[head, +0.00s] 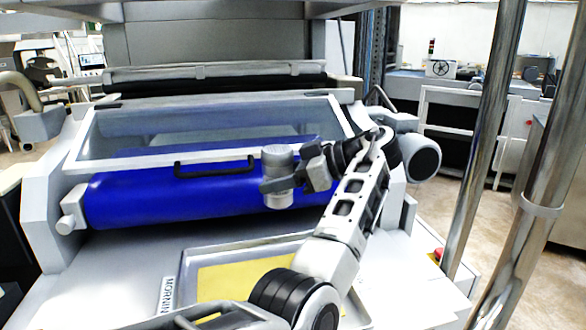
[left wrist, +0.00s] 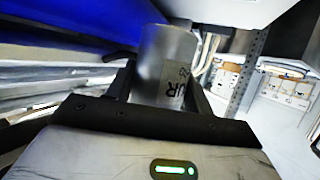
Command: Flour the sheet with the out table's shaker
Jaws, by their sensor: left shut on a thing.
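A grey metal shaker (head: 277,162) with a domed top stands upright in my left gripper (head: 279,187), in front of the blue roller. The left gripper is shut on its body. In the left wrist view the shaker (left wrist: 166,62) sits between the two fingers, with dark letters ending in "UR" on its side. A flat yellow sheet (head: 235,280) lies in a shallow grey tray (head: 188,268) in the lower middle of the head view. My arm covers part of the sheet and tray. The shaker is above and beyond the sheet in the picture. My right gripper is not in view.
A large blue roller (head: 150,200) lies across the machine behind the shaker. A clear guard with a black handle (head: 215,170) is above it. Steel posts (head: 487,140) stand at the right. White table surface (head: 410,285) is free to the tray's right.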

